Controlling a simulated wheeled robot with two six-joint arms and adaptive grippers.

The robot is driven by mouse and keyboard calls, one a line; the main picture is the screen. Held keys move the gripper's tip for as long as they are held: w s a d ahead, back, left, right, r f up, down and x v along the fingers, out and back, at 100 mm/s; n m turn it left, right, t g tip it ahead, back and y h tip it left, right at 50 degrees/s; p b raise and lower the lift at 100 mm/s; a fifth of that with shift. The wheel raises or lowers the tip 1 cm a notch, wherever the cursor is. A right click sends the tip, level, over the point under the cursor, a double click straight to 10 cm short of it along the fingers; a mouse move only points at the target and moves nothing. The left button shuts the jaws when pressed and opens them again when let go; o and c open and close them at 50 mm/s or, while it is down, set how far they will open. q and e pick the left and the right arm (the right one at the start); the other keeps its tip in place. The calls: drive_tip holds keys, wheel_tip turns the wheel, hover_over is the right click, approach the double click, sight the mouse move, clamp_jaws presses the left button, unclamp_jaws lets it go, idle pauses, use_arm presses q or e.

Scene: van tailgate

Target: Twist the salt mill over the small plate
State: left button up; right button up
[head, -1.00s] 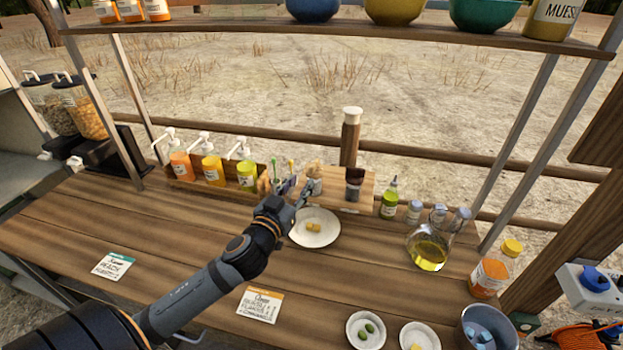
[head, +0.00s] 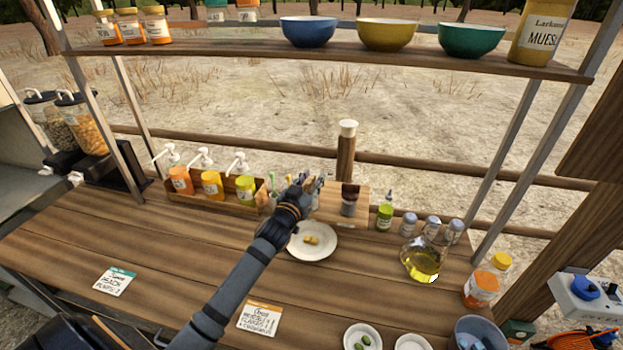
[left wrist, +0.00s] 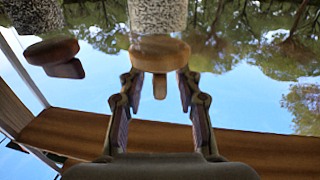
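The salt mill (left wrist: 160,50) shows in the left wrist view as a speckled clear body with a round wooden cap and a small knob; that view looks upside down. My left gripper (left wrist: 159,88) is open, its fingers spread to either side of the knob and cap edge. I cannot tell whether they touch. In the head view my left gripper (head: 316,182) is beyond the small plate and largely hides the mill. The small white plate (head: 318,254) lies on the counter with yellow pieces on it. My right gripper is not in view.
Pump bottles in a wooden rack (head: 215,198) stand left. An oil flask (head: 422,262) is right of the plate. A shelf (head: 330,52) with bowls spans above.

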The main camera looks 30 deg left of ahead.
use_arm(q)
clamp_jaws()
drive_tip(key=shift+h, duration=0.3)
